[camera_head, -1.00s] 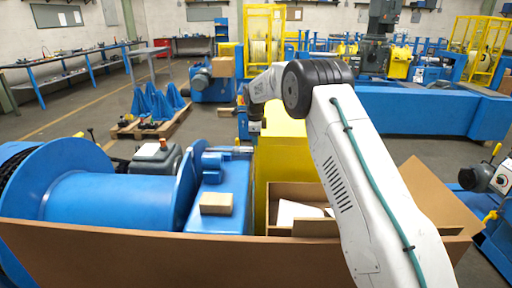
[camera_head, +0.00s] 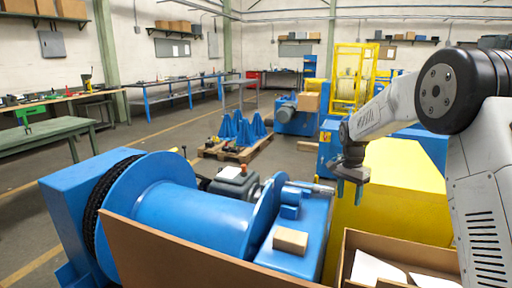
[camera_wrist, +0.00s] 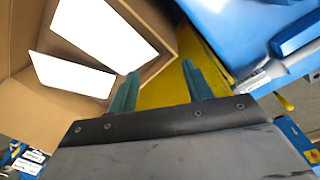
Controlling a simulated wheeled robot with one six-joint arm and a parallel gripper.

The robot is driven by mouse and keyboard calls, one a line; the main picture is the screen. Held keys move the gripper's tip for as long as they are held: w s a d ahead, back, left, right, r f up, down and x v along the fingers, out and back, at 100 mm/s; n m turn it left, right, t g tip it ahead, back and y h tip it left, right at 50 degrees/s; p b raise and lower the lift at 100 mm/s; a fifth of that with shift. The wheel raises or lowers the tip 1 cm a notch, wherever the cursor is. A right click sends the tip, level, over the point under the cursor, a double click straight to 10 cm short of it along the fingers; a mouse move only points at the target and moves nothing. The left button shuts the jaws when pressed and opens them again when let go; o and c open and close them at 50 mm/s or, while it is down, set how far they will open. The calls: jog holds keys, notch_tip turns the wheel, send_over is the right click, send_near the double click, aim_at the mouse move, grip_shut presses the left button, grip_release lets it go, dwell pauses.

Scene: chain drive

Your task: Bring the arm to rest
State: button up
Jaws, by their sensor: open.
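My gripper (camera_head: 350,182) hangs at the end of my white arm, pointing down, in front of the yellow cabinet and to the right of the blue drum machine. In the wrist view its two teal fingers (camera_wrist: 162,82) stand apart with nothing between them, so it is open and empty. Below the fingers is a yellow surface (camera_wrist: 165,92).
A blue cable drum (camera_head: 190,212) stands left of the gripper, with a small tan block (camera_head: 291,241) on the blue housing beside it. An open cardboard box (camera_head: 345,262) holding white sheets (camera_head: 375,270) is near my arm.

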jog(key=s+a+r+n, duration=0.1)
jog(key=s+r+n, duration=0.2)
jog(key=s, duration=1.2)
jog(key=s+a+r+n+t, duration=0.1)
jog(key=s+r+n, duration=0.3)
jog(key=s, duration=1.1)
jog(key=s+a+r+n+t, duration=0.1)
jog(key=s+r+n, duration=0.3)
jog(key=s, duration=1.2)
jog(key=shift+a+r, duration=0.6)
jog(key=shift+a, duration=0.1)
